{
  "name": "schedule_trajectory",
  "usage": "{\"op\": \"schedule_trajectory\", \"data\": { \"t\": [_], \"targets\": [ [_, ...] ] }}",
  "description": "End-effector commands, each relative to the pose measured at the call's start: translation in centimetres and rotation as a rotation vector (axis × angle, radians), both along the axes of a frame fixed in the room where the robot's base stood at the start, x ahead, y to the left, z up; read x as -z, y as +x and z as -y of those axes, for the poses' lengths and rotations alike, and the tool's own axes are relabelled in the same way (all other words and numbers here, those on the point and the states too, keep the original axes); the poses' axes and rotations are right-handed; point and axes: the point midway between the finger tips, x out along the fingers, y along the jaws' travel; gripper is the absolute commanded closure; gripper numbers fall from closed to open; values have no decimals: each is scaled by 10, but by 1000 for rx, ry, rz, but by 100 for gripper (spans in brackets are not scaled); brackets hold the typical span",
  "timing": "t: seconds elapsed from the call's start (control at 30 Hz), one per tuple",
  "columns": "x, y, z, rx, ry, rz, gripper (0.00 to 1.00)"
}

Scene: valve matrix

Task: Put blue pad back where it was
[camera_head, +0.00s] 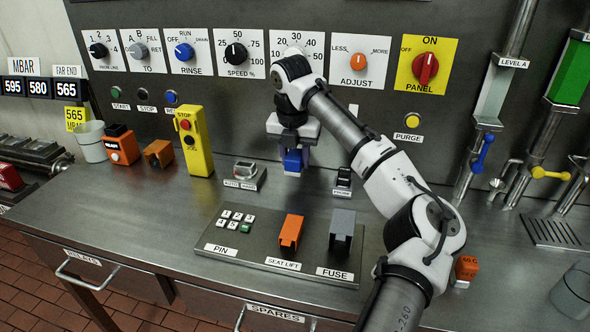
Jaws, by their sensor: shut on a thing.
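The blue pad (293,160) is a small blue block between the fingers of my gripper (292,168). My gripper points down and is shut on it. It is near the back of the steel counter (200,215), in front of the upright control panel. The fingers and arm hide part of the pad, and I cannot tell whether its underside touches the counter.
A switch box (245,174) stands left of my gripper and a black rocker switch (343,178) right. In front lies a plate (262,255) with a keypad, an orange cover (290,231) and a grey cover (342,228). A yellow stop box (193,140) stands further left.

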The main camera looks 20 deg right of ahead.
Motion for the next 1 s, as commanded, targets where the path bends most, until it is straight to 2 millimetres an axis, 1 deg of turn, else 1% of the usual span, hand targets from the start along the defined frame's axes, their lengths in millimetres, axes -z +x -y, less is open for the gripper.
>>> {"op": "schedule_trajectory", "data": {
  "t": [0.17, 0.37, 0.53, 0.77, 0.8, 0.93, 1.0],
  "targets": [
    [13, 0, 0, 1, 0, 1, 89],
    [43, -1, 0, 0, 1, -2, 89],
    [49, 3, 1, 0, 0, 1, 89],
    [50, 3, 1, 0, 2, 1, 89],
    [50, 3, 1, 0, 2, 1, 59],
    [50, 3, 1, 0, 1, 2, 42],
    [50, 3, 1, 0, 1, 2, 42]
  ]
}}
